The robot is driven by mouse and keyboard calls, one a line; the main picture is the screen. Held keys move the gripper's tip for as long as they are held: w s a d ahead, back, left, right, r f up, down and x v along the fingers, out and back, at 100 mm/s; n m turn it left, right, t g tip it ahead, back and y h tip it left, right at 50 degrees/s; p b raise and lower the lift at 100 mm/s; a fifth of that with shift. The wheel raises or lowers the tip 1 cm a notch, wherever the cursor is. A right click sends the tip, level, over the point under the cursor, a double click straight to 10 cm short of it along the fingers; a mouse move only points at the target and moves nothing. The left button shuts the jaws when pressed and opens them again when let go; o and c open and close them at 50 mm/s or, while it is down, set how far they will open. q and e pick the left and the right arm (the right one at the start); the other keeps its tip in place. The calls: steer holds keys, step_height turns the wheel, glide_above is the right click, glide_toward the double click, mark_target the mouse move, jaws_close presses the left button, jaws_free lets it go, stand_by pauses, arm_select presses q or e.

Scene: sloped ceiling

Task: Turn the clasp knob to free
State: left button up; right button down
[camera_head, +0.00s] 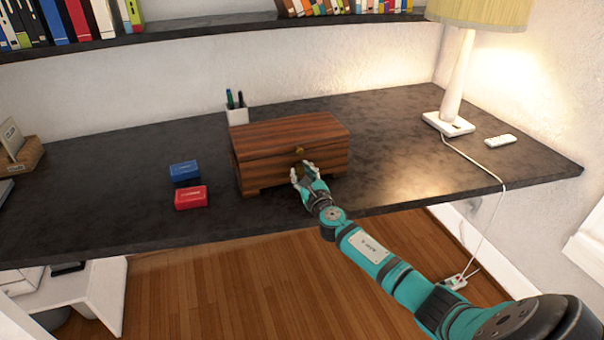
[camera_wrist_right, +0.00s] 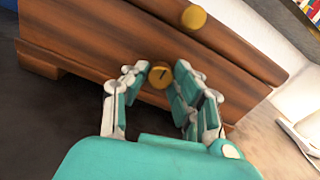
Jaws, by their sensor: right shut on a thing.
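A closed wooden box (camera_head: 262,146) stands on the dark desk. It also fills the upper part of the right wrist view (camera_wrist_right: 90,40). A round brass clasp knob (camera_wrist_right: 160,75) with a dark slanted line sits on its front face. A second brass piece (camera_wrist_right: 194,17) shows above it, near the lid; in the head view this upper piece (camera_head: 299,150) is small. My right gripper (camera_head: 305,173) is at the box's front. In the right wrist view its two fingers (camera_wrist_right: 160,82) are on either side of the clasp knob, shut on it. My left gripper is not in view.
Blue (camera_head: 184,170) and red (camera_head: 191,197) small boxes lie left of the wooden box. A pen cup (camera_head: 237,116) stands behind it. A lamp (camera_head: 455,85) and a white remote (camera_head: 500,141) are at the right. The desk (camera_head: 400,150) right of the box is clear.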

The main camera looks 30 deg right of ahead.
steer(key=m+b, duration=0.1)
steer(key=m, duration=0.3)
steer(key=shift+f+m, duration=0.1)
steer(key=shift+m, duration=0.3)
steer(key=m+b, duration=0.1)
steer(key=m, duration=0.3)
steer(key=shift+m, duration=0.3)
steer(key=m, duration=0.4)
steer(key=shift+b, duration=0.3)
steer(key=shift+m, duration=2.1)
steer(key=shift+d, duration=0.1)
steer(key=c, duration=1.1)
jaws_free()
steer(key=shift+o, duration=0.2)
